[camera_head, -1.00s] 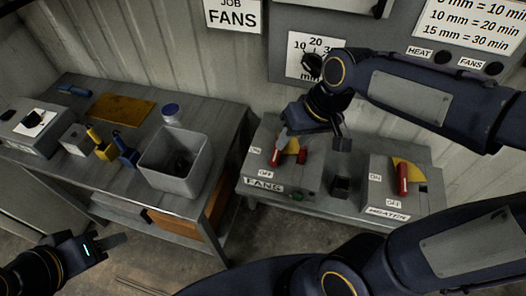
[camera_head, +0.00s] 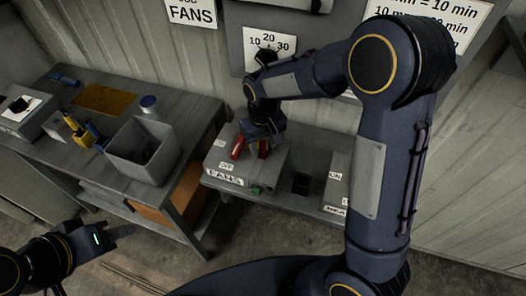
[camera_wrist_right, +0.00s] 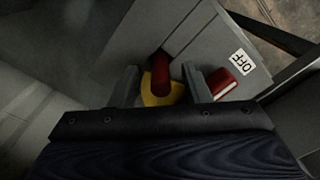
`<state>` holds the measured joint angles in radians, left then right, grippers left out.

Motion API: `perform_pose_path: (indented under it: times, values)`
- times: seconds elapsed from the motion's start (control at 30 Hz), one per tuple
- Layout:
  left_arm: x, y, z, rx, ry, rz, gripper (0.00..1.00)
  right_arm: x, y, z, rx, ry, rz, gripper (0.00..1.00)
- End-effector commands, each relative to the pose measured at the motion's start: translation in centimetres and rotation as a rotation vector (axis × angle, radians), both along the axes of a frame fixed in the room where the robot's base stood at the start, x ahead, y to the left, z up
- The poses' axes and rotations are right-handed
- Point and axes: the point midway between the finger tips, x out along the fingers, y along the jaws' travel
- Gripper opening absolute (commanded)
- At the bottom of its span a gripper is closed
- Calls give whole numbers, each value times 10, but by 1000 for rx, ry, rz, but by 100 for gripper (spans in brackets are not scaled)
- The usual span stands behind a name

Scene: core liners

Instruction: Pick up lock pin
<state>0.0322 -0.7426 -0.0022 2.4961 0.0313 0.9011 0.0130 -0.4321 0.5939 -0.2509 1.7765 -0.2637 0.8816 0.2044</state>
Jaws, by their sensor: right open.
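The fans switch box (camera_head: 222,170) stands on the right-hand bench. It has a red lever (camera_head: 237,148) and a second red piece (camera_head: 263,149) beside it. In the right wrist view the red lever (camera_wrist_right: 161,73) and a yellow plate (camera_wrist_right: 160,96) show between the fingers. A red piece with a pale edge (camera_wrist_right: 222,82), possibly the lock pin, lies just outside the right-hand finger. My right gripper (camera_wrist_right: 161,88) is open over the box; I cannot tell whether it touches anything. My left gripper (camera_head: 118,238) is low at the left, away from the benches; its jaw state is unclear.
The heater box (camera_head: 337,185) is partly hidden behind my right arm. A dark square recess (camera_head: 301,184) lies between the boxes.

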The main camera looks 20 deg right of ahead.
Motion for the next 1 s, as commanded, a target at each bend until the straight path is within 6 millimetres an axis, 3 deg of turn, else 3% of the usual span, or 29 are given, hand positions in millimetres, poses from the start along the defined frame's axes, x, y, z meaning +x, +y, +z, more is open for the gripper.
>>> perform_pose_path:
  times: [0.1,0.33,0.67,1.0]
  values:
    - [0,0,1,0,0,0,36,0,0,-11,0,1,0,43]
    - [0,0,1,0,0,0,36,0,0,-12,1,-1,0,43]
    - [0,0,1,0,0,0,36,0,0,-12,1,-1,0,1]
    - [0,0,0,0,0,0,36,0,0,-8,2,-3,0,0]
